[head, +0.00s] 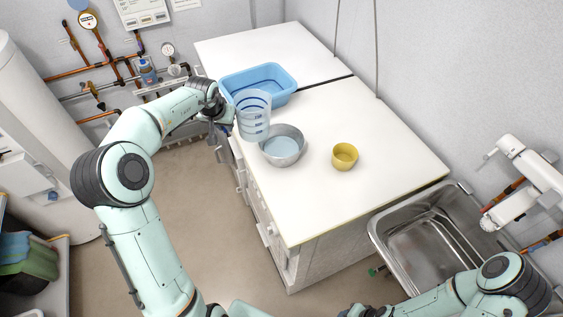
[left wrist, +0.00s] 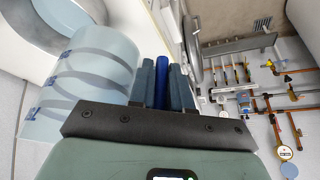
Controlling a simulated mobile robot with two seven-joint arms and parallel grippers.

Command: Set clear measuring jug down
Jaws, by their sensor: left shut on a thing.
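The clear measuring jug (head: 254,118) is a pale blue see-through vessel with darker blue bands. It is upright near the left edge of the white worktop, just behind and left of the metal bowl. My left gripper (head: 228,116) is at its left side. In the left wrist view the fingers are shut on a dark blue upright bar (left wrist: 162,82), the jug's handle, and the jug wall (left wrist: 85,75) is beside them. Whether the jug's base touches the worktop or the bowl I cannot tell. My right gripper is outside the picture.
A metal bowl (head: 290,158) with pale blue contents stands in front of the jug. A blue tub (head: 284,94) is behind it and a yellow cup (head: 344,157) is to the right. The white worktop (head: 390,140) is clear farther right, before the steel sink (head: 382,236).

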